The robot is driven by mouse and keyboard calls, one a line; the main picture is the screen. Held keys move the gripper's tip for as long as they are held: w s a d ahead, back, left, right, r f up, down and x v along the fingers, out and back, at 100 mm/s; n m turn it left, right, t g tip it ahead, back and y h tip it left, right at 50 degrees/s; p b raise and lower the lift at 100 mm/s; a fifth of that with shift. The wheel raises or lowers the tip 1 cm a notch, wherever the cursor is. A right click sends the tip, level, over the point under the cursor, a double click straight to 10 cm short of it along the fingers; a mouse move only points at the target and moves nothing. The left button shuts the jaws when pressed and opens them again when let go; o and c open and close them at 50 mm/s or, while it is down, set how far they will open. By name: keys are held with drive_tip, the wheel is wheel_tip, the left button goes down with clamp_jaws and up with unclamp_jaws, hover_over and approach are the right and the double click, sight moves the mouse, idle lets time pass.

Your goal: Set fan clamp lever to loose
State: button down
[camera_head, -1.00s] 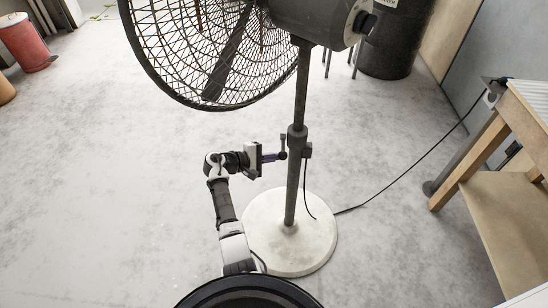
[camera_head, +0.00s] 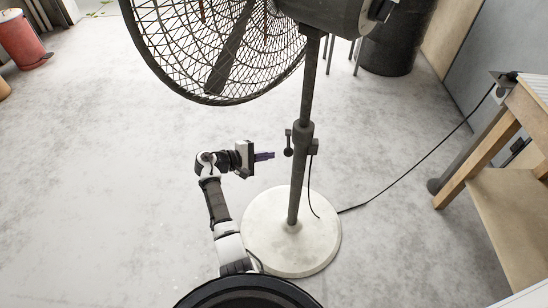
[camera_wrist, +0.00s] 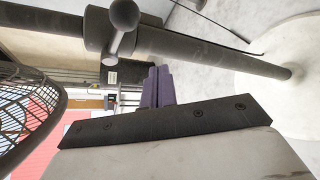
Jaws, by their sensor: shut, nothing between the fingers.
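The pedestal fan's clamp (camera_head: 304,141) is a dark collar partway up the pole (camera_head: 307,85). The clamp lever (camera_head: 288,143) is a short dark bar with a round knob, on the collar's left side. In the wrist view the lever (camera_wrist: 116,42) and its ball knob cross the collar at the upper left. My gripper (camera_head: 272,155) is shut and empty, its purple fingers pointing right. It stands a little left of the lever, with a small gap between them. In the wrist view the shut fingers (camera_wrist: 158,72) are apart from the lever.
The fan's wire cage (camera_head: 215,50) hangs above my arm. The round white base (camera_head: 265,240) lies below. A cord (camera_head: 405,178) runs from the base to the right, near a wooden bench (camera_head: 495,155). The floor left of my arm is clear.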

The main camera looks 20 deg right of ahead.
drive_tip(key=a+r+b, duration=0.1)
drive_tip(key=a+r, duration=0.2)
drive_tip(key=a, duration=0.2)
drive_tip(key=shift+a+r, duration=0.25)
